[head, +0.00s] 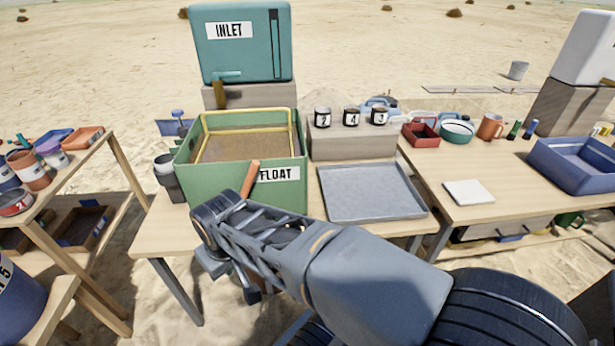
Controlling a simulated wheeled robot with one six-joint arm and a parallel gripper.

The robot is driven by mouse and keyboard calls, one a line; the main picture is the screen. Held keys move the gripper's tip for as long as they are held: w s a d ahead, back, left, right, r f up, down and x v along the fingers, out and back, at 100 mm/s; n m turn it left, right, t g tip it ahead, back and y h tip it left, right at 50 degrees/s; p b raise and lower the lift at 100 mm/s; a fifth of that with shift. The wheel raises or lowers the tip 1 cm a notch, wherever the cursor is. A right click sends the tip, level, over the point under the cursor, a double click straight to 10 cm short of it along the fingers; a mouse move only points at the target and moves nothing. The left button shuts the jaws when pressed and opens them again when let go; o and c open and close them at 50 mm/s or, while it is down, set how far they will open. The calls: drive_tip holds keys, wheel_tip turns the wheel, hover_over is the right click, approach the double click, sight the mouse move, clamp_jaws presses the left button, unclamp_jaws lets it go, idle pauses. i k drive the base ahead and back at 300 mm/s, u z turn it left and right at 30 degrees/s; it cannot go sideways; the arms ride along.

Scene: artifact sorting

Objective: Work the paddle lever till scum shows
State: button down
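The green tank labelled FLOAT (205,172) stands on the middle table. Brown material (235,147) shows inside it, framed by a yellow bar (247,111); I cannot tell whether any of it is scum. An orange handle (250,179), which looks like the paddle lever, slants up at the tank's front, left of the label. My gripper (210,232) is in front of the tank, below and left of the handle. The handle's lower end is hidden behind my gripper or arm. I cannot tell whether the fingers are open, or whether they touch the handle.
A teal INLET tank (240,45) stands behind on a block. A grey tray (370,192) lies right of the green tank, with numbered jars (352,117) behind it. Dark cups (165,175) stand close on the left. A white pad (468,193) lies on the right table.

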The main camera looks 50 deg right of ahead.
sight(254, 167)
drive_tip(key=z, duration=0.7)
drive_tip(key=k, duration=0.55)
drive_tip(key=u, duration=0.75)
